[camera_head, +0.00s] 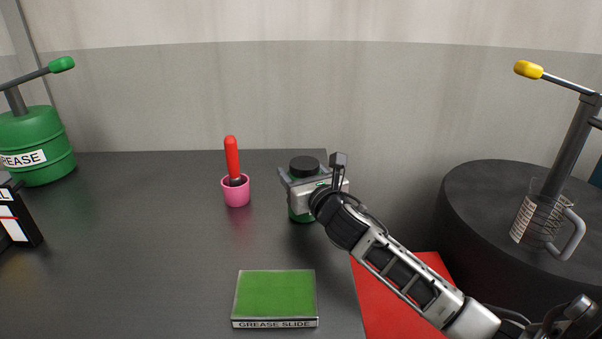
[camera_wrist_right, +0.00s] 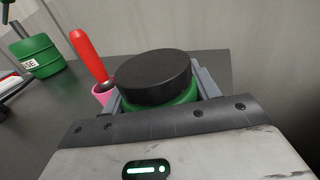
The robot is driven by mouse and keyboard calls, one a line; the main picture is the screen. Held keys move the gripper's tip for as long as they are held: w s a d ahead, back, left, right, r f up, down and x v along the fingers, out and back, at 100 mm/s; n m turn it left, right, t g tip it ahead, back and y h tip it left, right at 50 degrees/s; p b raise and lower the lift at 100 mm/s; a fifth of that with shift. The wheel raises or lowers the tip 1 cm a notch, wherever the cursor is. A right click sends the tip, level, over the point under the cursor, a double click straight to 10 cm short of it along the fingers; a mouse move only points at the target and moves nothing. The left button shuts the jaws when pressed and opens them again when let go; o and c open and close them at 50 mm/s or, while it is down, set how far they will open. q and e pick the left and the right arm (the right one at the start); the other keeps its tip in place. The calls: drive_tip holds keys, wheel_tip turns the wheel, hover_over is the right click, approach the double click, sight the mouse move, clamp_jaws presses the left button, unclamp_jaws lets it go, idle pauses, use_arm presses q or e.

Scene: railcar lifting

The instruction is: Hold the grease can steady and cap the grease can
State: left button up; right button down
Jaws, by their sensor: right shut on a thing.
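The small green grease can (camera_head: 302,216) stands upright on the dark table, near its right edge. Its black cap (camera_head: 304,166) sits on top; in the wrist view the cap (camera_wrist_right: 153,76) covers the can's mouth, and I cannot tell if it is fully seated. My right gripper (camera_head: 309,182) reaches in from the right and is shut on the can, with a finger on each side of its green body (camera_wrist_right: 186,96) at about cap height. Much of the can is hidden behind the gripper. My left gripper is not in view.
A pink cup (camera_head: 236,192) holding a red-handled tool (camera_head: 232,157) stands just left of the can. A green "GREASE SLIDE" pad (camera_head: 275,295) lies in front. A large green grease drum (camera_head: 40,150) stands far left. A black drum (camera_head: 480,220) with a clear jug (camera_head: 540,222) is right.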

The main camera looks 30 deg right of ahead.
drive_tip(key=shift+c, duration=2)
unclamp_jaws()
drive_tip(key=shift+f, duration=0.15)
drive_tip(key=shift+r, duration=0.3)
drive_tip(key=s, duration=0.3)
drive_tip(key=s+a, duration=0.1)
drive_tip(key=s, duration=0.6)
drive_tip(key=shift+s+a+f, duration=0.2)
drive_tip(key=shift+s+a, duration=0.1)
drive_tip(key=shift+a, duration=0.05)
drive_tip(key=shift+s+a+r+b, duration=0.1)
drive_tip(key=shift+s+b, duration=0.2)
drive_tip(key=shift+s, duration=0.35)
